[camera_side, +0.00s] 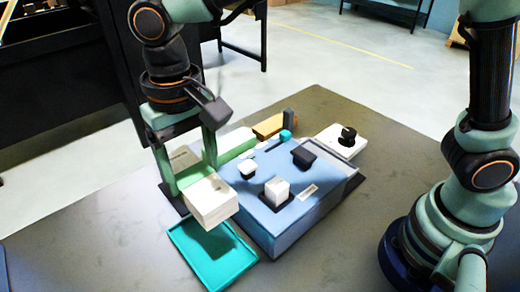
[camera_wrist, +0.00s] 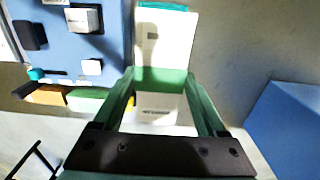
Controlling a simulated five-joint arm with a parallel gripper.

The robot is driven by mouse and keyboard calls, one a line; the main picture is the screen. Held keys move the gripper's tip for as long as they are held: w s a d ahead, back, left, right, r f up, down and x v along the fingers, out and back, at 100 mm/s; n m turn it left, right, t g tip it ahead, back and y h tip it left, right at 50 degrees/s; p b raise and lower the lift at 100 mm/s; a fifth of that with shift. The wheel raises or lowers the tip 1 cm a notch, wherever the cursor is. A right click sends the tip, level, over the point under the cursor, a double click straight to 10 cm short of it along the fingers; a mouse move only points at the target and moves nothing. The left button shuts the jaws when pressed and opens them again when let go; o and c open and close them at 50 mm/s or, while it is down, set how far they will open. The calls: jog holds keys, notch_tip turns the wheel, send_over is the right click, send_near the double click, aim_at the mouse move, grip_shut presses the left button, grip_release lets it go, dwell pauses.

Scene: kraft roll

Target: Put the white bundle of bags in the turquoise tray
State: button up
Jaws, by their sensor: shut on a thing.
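The white bundle of bags (camera_side: 210,200) is a pale block held between the two green fingers of my gripper (camera_side: 187,160). My gripper is shut on it. The bundle hangs above the turquoise tray (camera_side: 191,256), apart from it, and its shadow falls in the tray. In the wrist view the bundle (camera_wrist: 165,45) sticks out beyond the fingers of my gripper (camera_wrist: 160,92), with a green strip across it. Only a thin turquoise edge of the tray (camera_wrist: 164,6) shows past the bundle; the rest is hidden there.
A blue box (camera_side: 290,222) stands right beside the tray, with a white block (camera_side: 277,188), a black knob (camera_side: 304,155) and small pieces on top. A white plate with a black knob (camera_side: 347,136) lies behind it. The grey table in front is clear.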

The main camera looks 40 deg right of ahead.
aim_at(199, 190)
notch_tip(199, 190, down, 16)
jog(key=shift+f, duration=0.1)
dwell(0.6)
jog(key=shift+f, duration=0.7)
dwell(2.2)
jog(key=o, duration=1.4)
jog(key=shift+o, duration=0.2)
notch_tip(199, 190, up, 12)
jog(key=shift+f, duration=0.15)
jog(key=shift+w+d+r, duration=0.1)
jog(key=shift+d+r, duration=0.1)
jog(key=shift+r, duration=0.1)
jog(key=w+d+r+t+y, duration=0.1)
jog(key=d+r, duration=0.3)
jog(key=d, duration=0.4)
jog(key=w+d+r+t, duration=0.15)
jog(key=d+r, duration=0.25)
jog(key=d, duration=0.4)
jog(key=s+d+r+t, duration=0.1)
jog(key=s+d, duration=0.2)
jog(key=d, duration=0.3)
jog(key=s+d+r+t+h, duration=0.1)
jog(key=s+d+t, duration=0.1)
jog(key=d, duration=0.5)
jog(key=shift+s, duration=0.55)
